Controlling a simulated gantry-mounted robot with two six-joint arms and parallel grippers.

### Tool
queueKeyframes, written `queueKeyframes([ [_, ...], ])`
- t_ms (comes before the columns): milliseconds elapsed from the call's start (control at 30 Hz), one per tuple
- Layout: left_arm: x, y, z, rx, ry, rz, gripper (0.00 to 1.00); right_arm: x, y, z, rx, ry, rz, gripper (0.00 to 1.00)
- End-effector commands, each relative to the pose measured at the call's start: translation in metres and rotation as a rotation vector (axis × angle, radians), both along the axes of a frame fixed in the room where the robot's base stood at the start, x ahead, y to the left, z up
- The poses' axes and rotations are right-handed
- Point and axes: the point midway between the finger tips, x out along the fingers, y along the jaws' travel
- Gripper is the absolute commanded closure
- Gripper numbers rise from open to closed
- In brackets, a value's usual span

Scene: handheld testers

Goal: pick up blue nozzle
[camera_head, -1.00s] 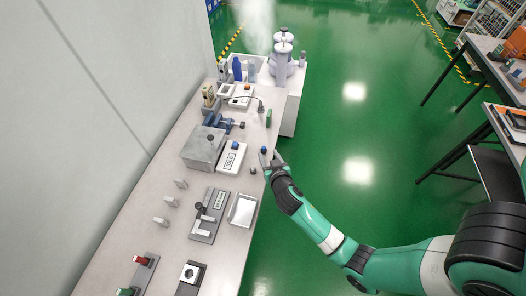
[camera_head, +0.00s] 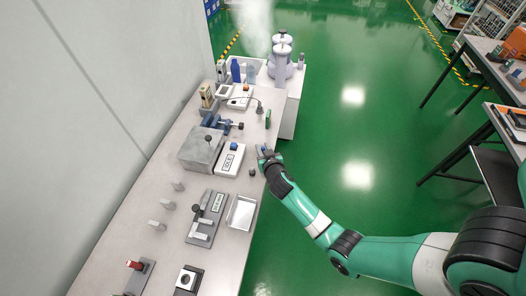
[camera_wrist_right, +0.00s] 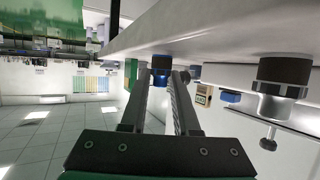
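The blue nozzle (camera_wrist_right: 161,76) shows in the right wrist view as a small dark-capped piece with a blue lower part, between and just beyond my fingertips. My right gripper (camera_wrist_right: 160,80) is open, with a finger on each side of the nozzle and narrow gaps visible; I cannot tell whether either finger touches it. In the head view my right gripper (camera_head: 265,151) is at the right edge of the bench and mostly hides the nozzle. My left gripper is in neither view.
The bench (camera_head: 228,268) carries a white tester with a blue knob (camera_head: 234,146), a grey box (camera_head: 200,151) and a white tray (camera_head: 242,212). A small dark knob (camera_head: 252,173) stands close to the gripper. Open green floor lies right of the bench.

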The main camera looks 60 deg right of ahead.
Motion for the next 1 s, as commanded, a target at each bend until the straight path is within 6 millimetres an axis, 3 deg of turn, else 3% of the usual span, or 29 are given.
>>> queueKeyframes([
  [33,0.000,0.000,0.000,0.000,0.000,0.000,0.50,0.000,0.000,0.000,0.000,0.000,0.000,0.82],
  [133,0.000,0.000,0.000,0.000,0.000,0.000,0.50,0.000,0.000,0.000,0.000,0.000,0.000,1.00],
  [667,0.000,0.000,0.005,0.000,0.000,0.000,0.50,0.000,0.000,0.007,-0.001,-0.001,0.000,1.00],
  [867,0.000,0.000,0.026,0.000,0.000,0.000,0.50,0.000,0.000,0.039,-0.001,-0.002,0.000,1.00],
  [1000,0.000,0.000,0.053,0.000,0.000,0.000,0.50,-0.023,0.019,0.076,-0.001,-0.002,0.001,1.00],
])
